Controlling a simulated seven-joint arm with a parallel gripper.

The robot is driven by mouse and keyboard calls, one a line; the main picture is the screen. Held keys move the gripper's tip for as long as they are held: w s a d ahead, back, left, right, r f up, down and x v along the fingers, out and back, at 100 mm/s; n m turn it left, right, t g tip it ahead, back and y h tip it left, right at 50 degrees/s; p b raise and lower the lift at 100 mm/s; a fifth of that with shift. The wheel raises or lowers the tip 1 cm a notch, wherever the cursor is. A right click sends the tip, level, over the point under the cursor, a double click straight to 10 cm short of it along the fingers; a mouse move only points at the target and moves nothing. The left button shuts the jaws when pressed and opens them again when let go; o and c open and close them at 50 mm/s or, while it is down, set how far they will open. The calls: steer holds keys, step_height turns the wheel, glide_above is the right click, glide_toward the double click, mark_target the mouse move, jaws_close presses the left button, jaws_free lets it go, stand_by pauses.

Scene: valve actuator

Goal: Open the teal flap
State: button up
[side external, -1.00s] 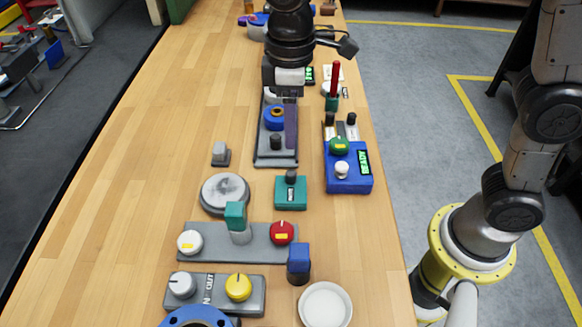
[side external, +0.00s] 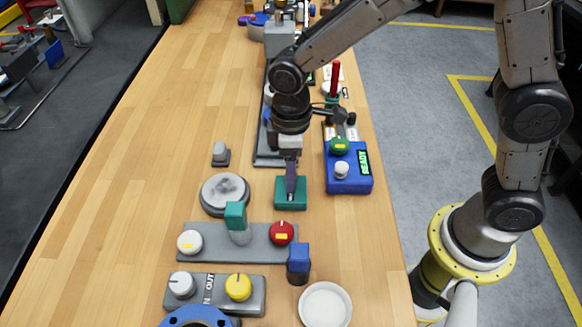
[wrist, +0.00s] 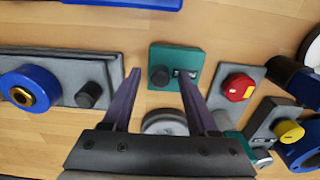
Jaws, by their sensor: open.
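A teal box (side external: 299,205) with a black knob (wrist: 158,75) and a small label lies flat on the bench. It also shows in the wrist view (wrist: 190,55). A teal block (side external: 235,211) stands on a grey post on a grey plate; it is partly hidden behind my gripper in the wrist view. I cannot tell for sure which teal part is the flap. My gripper (side external: 291,191) is open, pointing down over the teal box. In the wrist view its fingertips (wrist: 159,73) appear on either side of the black knob. Contact cannot be told.
The grey plate (side external: 262,240) has a white knob and a red knob (side external: 282,233). A blue box (side external: 348,181) is to the right, a grey disc (side external: 225,193) to the left. The bench's left side is clear.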

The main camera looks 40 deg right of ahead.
jaws_close()
stand_by(1.4)
